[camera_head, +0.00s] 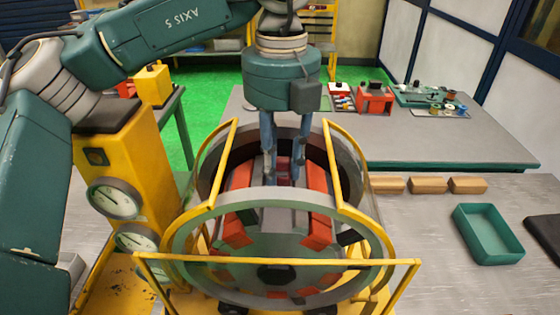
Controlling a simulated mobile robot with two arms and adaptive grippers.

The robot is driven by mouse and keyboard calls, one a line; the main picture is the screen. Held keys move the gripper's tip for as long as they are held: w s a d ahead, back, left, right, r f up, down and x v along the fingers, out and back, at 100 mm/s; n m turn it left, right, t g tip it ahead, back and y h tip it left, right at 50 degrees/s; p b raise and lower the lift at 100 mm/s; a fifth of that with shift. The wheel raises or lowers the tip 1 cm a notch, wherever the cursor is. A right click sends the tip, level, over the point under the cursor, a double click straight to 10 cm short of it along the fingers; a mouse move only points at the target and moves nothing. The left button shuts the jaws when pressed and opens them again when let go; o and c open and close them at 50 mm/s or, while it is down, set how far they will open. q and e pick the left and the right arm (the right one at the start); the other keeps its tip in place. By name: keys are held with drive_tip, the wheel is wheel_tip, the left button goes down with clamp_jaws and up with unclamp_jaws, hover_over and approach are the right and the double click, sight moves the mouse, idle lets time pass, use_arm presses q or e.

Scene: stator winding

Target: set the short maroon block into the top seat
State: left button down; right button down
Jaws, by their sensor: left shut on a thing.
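The stator (190,236) is a large grey-green ring in a yellow frame, with orange-red blocks (318,232) set around its inside. My left gripper (284,170) points straight down into the ring's upper middle, its two fingers shut on the short maroon block (284,164). The fingers partly cover the block, and I cannot tell whether it touches a seat. The top seat is not clearly visible behind the gripper and the ring. My right gripper is not in view.
Yellow rails (275,257) run around the ring. A yellow post with gauges (114,200) stands left. A grey table (440,145) with small parts is behind. Wooden blocks (429,185), a green tray (488,234) and a dark mat (545,236) lie right.

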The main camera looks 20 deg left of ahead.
sight(281, 161)
use_arm(q)
drive_tip(key=shift+f+b, duration=0.3)
idle(0.5)
drive_tip(key=c, duration=1.3)
unclamp_jaws()
wheel_tip(281, 161, up, 12)
drive_tip(key=shift+r, duration=0.1)
